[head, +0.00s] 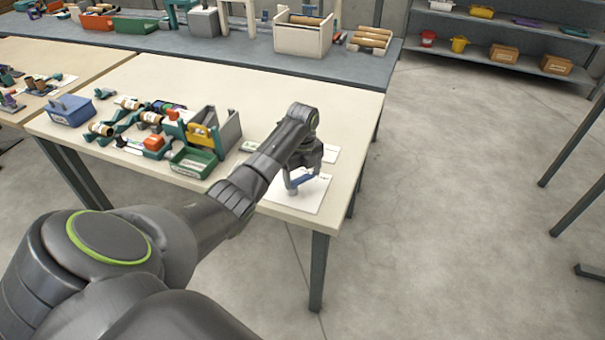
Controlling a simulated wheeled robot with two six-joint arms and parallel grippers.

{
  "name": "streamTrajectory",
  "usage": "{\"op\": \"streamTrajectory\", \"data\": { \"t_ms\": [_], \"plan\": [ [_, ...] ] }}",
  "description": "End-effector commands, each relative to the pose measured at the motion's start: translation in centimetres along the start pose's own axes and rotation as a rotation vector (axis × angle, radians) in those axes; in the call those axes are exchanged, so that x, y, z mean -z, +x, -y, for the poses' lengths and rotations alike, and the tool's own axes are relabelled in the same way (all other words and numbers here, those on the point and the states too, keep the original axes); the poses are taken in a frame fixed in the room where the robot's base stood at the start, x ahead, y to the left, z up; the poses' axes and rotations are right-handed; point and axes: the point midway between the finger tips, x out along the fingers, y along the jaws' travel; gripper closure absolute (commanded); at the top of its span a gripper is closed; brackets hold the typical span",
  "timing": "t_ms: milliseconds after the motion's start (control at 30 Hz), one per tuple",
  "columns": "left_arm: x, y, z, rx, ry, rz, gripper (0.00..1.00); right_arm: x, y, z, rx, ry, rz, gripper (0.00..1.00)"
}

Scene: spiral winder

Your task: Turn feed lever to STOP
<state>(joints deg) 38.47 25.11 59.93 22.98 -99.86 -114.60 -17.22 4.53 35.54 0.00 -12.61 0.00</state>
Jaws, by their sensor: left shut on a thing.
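The spiral winder (130,122) stands on the cream table, with teal frames, cardboard-coloured rolls, an orange block and a yellow part. I cannot single out its feed lever or read a STOP mark at this size. My left gripper (301,182) reaches down over a white sheet (297,196) at the table's right end, well right of the winder. It is shut on a small blue piece (303,181), mostly hidden by the fingers; I cannot tell whether it touches the sheet. My right gripper is not in view.
A green tray (194,162) and a blue box (71,110) stand on the cream table (235,85). A grey bench (220,45) behind holds a crate (303,37) and rolls. A shelf (500,50) is at the back right.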

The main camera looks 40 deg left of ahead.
Motion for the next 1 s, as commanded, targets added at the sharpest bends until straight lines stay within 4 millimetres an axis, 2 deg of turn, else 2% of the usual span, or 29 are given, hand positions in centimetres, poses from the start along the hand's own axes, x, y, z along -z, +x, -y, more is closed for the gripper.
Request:
{"op": "streamTrajectory", "data": {
  "t_ms": [100, 367, 1000],
  "plan": [
    [0.0, 0.0, 0.0, -0.001, 0.000, 0.000, 0.60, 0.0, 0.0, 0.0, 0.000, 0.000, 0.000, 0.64],
    [-0.1, -0.2, 0.0, -0.002, -0.043, -0.001, 0.60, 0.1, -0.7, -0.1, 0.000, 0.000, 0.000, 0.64],
    [-1.4, -0.3, -0.2, -0.002, -0.469, 0.000, 0.60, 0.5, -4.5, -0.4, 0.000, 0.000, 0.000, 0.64]
  ]
}}
